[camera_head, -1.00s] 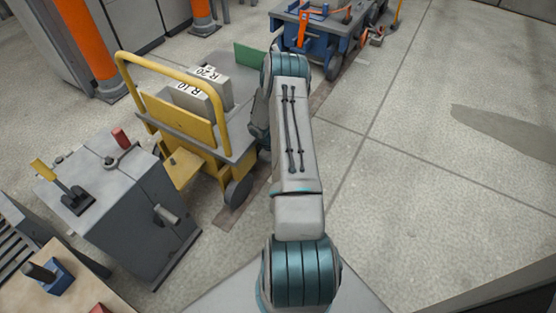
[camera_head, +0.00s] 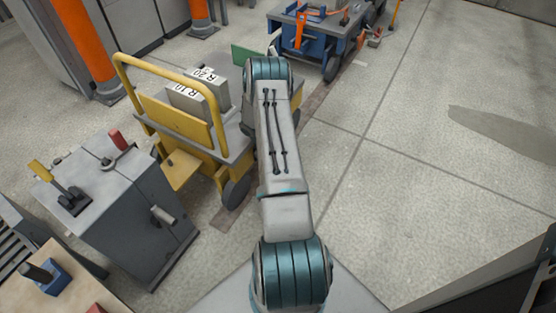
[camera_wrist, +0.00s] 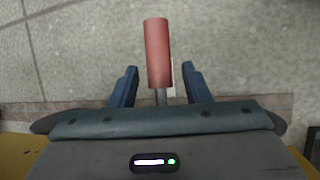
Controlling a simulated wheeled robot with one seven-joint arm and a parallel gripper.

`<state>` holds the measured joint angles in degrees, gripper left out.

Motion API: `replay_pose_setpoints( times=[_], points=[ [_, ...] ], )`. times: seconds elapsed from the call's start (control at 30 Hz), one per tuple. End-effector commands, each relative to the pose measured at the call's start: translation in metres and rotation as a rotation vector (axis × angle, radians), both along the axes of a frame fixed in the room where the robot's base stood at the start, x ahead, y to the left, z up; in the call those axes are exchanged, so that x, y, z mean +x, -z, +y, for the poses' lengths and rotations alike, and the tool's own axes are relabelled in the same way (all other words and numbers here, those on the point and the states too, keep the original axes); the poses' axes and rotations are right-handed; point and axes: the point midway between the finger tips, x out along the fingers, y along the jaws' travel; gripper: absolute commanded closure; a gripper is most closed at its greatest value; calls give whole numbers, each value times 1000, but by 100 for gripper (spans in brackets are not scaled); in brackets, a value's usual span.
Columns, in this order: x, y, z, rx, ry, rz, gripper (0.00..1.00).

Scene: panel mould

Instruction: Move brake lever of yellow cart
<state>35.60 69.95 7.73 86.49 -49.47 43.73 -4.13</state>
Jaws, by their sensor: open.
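The yellow cart (camera_head: 175,120) stands left of my arm in the head view, carrying grey blocks marked R 10 and R 20. My arm covers its right end, and the brake lever cannot be made out there. In the wrist view a lever with a red grip (camera_wrist: 158,45) and a thin grey stem stands between the fingers of my gripper (camera_wrist: 159,78). The gripper is open, with a gap visible on each side of the lever. Yellow surfaces show at the lower corners of the wrist view. In the head view my gripper is hidden behind my arm.
A grey cabinet (camera_head: 150,235) with a yellow-handled lever and a red knob stands at the front left. A blue cart (camera_head: 318,35) with orange parts stands at the back. An orange post (camera_head: 82,45) rises at the far left. The floor to the right is clear.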

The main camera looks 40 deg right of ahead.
Motion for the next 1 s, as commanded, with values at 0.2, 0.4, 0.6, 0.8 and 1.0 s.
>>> replay_pose_setpoints(
  times=[0.2, 0.4, 0.6, 0.8, 1.0],
  points=[
    [1, -30, 0, -2, 0, -2, 57],
    [-26, -62, -12, -2, 4, 1, 57],
    [-65, -87, -29, -2, 4, 1, 57],
    [-93, -103, -41, 0, 2, 1, 57],
    [-106, -110, -46, -1, 2, -1, 57]
  ],
)
